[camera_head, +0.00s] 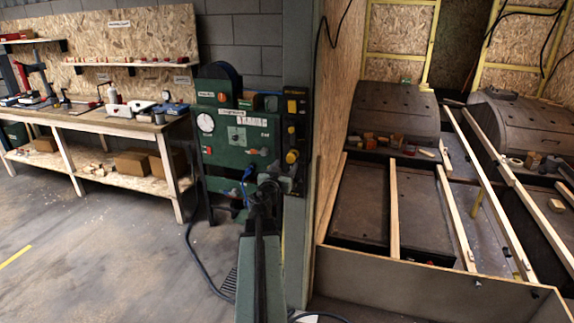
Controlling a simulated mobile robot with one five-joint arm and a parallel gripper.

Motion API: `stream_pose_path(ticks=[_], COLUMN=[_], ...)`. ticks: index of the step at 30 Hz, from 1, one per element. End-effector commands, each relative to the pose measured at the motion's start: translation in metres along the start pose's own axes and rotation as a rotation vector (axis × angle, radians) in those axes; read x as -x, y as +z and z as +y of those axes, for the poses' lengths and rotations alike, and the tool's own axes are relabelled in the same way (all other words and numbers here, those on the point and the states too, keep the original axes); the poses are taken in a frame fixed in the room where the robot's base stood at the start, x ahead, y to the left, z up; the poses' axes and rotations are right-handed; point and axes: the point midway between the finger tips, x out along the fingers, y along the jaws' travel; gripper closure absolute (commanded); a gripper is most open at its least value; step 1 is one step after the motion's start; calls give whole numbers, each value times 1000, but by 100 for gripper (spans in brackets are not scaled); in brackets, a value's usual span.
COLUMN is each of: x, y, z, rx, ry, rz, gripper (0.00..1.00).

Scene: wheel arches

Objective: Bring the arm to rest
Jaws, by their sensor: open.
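My arm (259,275) rises from the bottom middle of the head view, a grey-green link leading up to a dark joint. My gripper (283,176) is at its far end, small and dark, in front of the green machine panel (235,135). Its jaws are open, and I see nothing held between them. The dark panel behind blends with the fingers, so their exact outline is hard to make out. I cannot tell how far the gripper is from the panel.
A wooden workbench (100,122) with tools stands at the left. A grey post (297,215) is close right of my arm. Further right is a walled bay with timber beams (394,210) and curved wheel arches (395,108). The concrete floor (110,260) at left is clear; a hose (197,262) lies near the panel.

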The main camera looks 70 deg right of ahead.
Motion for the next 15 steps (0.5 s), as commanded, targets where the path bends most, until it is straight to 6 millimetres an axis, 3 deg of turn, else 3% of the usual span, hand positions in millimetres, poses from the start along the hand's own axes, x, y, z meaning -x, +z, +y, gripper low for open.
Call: stream_pose_path(ticks=[11, 13, 15], x=[1, 7, 22], y=[0, -1, -2], z=[-6, -27, -68], rx=[0, 0, 0], ry=[-8, -37, -92], rz=[0, 0, 0], gripper=[46, 46, 46])
